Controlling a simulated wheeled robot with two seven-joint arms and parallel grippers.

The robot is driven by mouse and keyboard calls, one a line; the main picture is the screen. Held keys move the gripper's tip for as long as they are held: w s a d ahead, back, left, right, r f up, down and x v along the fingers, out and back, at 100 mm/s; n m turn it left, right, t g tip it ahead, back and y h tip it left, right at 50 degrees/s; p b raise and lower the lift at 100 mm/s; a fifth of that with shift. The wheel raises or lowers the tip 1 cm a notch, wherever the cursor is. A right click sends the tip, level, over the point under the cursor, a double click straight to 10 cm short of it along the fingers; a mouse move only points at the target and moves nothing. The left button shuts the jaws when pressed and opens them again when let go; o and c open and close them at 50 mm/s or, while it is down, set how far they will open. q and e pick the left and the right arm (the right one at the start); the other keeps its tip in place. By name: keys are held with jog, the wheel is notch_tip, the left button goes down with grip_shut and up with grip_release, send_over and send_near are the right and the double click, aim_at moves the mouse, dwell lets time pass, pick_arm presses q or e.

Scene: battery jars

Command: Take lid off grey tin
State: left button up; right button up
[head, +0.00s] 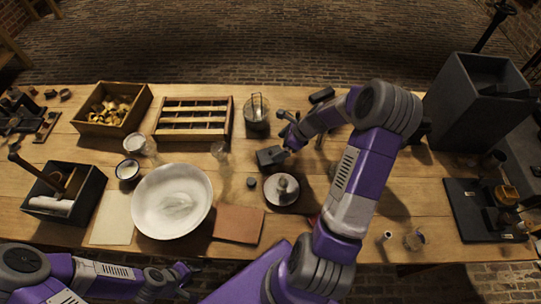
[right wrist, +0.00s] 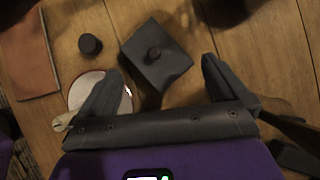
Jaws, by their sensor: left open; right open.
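The grey tin (head: 269,157) is a small dark square box near the middle of the table. In the right wrist view, its square lid (right wrist: 172,66) with a round knob on top faces the camera. The lid sits on the tin, and the sides of the tin are mostly hidden. My right gripper (head: 287,136) is open over the table beside the tin. In the right wrist view, its two fingers (right wrist: 160,82) are spread wide with the tin just beyond and between the tips, apparently not touching. My left gripper (head: 178,277) is open and empty at the table's front edge.
A round dish (head: 281,202) with a pale object on it stands just in front of the tin. A small dark cylinder (head: 251,183) is beside it. A brown mat (head: 238,225) and white bowl (head: 172,201) lie to the left.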

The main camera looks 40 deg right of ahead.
aim_at(272, 152)
jog(key=x, duration=0.4)
jog(key=shift+f+b, duration=0.4)
jog(key=shift+c, duration=0.2)
jog(key=c, duration=0.7)
